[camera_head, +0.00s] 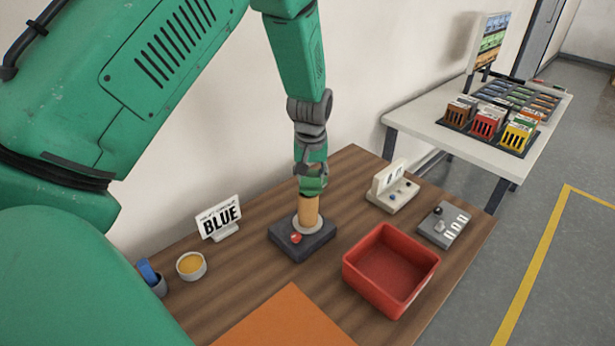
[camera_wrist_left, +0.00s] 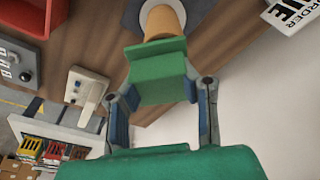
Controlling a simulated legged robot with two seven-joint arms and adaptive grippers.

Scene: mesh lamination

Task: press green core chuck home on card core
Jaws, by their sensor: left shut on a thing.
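The tan card core (camera_head: 308,211) stands upright in a grey ring on a dark base (camera_head: 318,243) with a red button. My left gripper (camera_head: 312,172) points down directly above the core. It is shut on the green core chuck (camera_head: 313,186), which meets the core's top in the head view. In the left wrist view, the green chuck (camera_wrist_left: 158,78) lies between the two fingers (camera_wrist_left: 166,95), and the card core (camera_wrist_left: 163,22) shows just beyond it. How deep the chuck sits in the core is hidden. My right gripper is not in view.
A red bin (camera_head: 390,268), a white device (camera_head: 392,190) and a grey switch box (camera_head: 443,225) stand right of the base. An orange sheet (camera_head: 283,322) lies in front.

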